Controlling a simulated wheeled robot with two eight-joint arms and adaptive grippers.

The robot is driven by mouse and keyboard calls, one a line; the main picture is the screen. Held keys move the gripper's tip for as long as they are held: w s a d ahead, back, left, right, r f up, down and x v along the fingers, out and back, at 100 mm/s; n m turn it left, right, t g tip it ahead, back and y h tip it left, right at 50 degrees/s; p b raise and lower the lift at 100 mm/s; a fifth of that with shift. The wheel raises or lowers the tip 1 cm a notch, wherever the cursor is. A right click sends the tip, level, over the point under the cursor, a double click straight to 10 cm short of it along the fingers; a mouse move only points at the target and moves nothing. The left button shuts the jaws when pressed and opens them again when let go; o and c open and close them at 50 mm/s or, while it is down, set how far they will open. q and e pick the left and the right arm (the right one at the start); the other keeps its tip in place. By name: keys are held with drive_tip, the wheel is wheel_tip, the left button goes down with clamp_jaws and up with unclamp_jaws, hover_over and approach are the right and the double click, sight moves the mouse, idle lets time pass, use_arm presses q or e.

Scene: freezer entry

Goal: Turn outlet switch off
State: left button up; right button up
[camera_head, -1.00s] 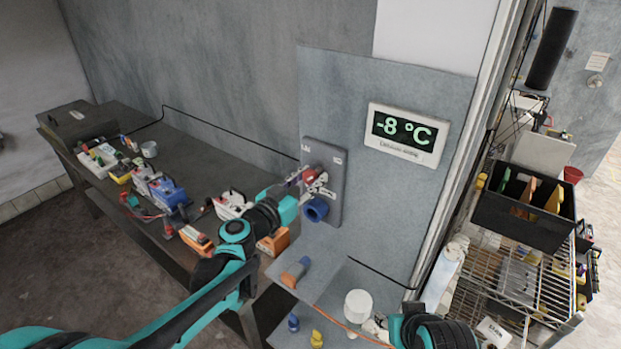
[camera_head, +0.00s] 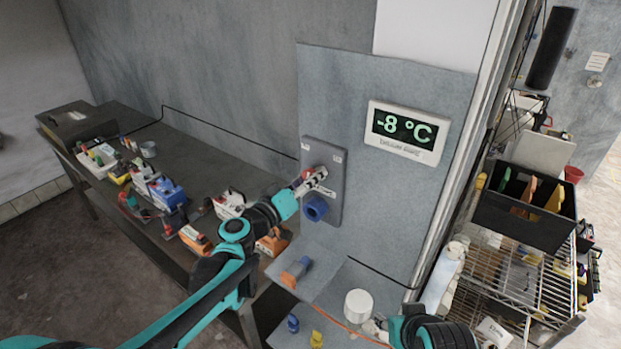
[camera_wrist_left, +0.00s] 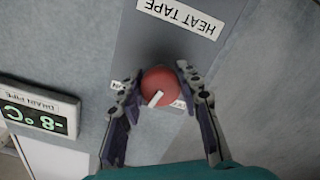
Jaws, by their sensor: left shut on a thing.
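A grey outlet panel (camera_head: 335,165) is mounted on the wall, with a blue socket (camera_head: 316,209) low on it. A round red switch knob (camera_wrist_left: 160,84) with a white pointer mark sits on the panel. In the left wrist view the panel shows upside down with a "HEAT TAPE" label (camera_wrist_left: 183,14). My left gripper (camera_head: 312,181) is at the knob, with one finger on each side, shut on it. The fingers hide most of the knob in the head view. My right gripper (camera_head: 376,328) is low, beside a white cylinder; its jaws are too small to read.
A temperature display (camera_head: 405,133) reads -8 °C to the right of the panel. A small shelf with an orange and blue plug (camera_head: 296,272) is below. A dark workbench (camera_head: 115,205) with tools is at left, and a wire rack (camera_head: 520,290) at right.

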use_arm(q)
drive_tip(key=n, duration=0.5)
drive_tip(key=shift+n, duration=0.4)
drive_tip(key=n, duration=0.5)
drive_tip(key=shift+r+n+b, duration=0.1)
drive_tip(key=shift+n+b, duration=0.2)
drive_tip(key=o, duration=1.1)
drive_tip(key=shift+o, duration=0.2)
drive_tip(key=v, duration=1.2)
drive_tip(key=shift+d, duration=0.1)
